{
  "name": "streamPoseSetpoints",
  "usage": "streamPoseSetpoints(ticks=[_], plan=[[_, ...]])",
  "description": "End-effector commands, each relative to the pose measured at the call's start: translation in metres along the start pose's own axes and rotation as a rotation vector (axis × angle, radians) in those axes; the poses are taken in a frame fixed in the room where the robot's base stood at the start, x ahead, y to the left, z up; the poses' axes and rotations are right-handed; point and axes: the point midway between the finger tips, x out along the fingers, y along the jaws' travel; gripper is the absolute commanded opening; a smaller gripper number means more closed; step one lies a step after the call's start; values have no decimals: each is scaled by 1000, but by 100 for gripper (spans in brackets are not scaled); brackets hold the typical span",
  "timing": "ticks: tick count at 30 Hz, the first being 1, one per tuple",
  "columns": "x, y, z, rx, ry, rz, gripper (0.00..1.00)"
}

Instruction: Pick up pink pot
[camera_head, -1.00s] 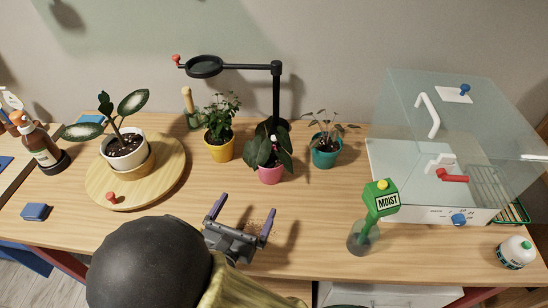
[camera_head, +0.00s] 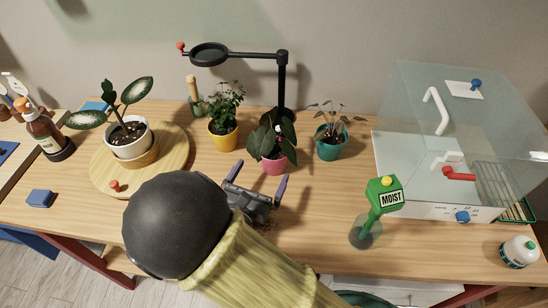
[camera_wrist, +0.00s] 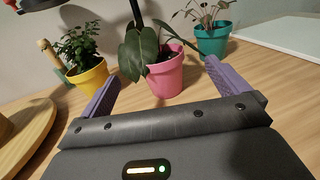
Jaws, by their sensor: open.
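The pink pot (camera_head: 273,165) stands upright on the wooden table and holds a plant with broad dark leaves. It also shows in the wrist view (camera_wrist: 165,78), straight ahead between the two purple fingers, with leaves hanging over its left side. My gripper (camera_head: 258,172) is open and empty. It is just in front of the pink pot, with its fingers pointing toward it; the pot is apart from the palm. In the wrist view my gripper (camera_wrist: 158,75) has one finger on each side of the pot. I cannot tell whether the fingertips reach beside it.
A yellow pot (camera_head: 223,140) stands left of the pink pot and a teal pot (camera_head: 328,150) right. A black magnifier stand (camera_head: 283,80) rises behind. A round wooden board (camera_head: 178,160) bears a white pot. A green moisture meter (camera_head: 378,198) and glass case (camera_head: 440,140) stand right.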

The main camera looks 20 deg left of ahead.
Motion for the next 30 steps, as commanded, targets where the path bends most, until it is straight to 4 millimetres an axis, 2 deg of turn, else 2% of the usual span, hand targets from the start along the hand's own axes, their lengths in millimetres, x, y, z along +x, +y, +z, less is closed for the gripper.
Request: streamPoseSetpoints(ticks=[6,9,13,22,26,30], plan=[[40,-2,1,0,0,-6,100],[52,0,0,1,0,-2,100],[58,1,0,1,1,3,100],[56,6,-1,1,0,13,100],[69,5,-3,0,-1,5,100],[92,6,-7,1,0,0,100]])
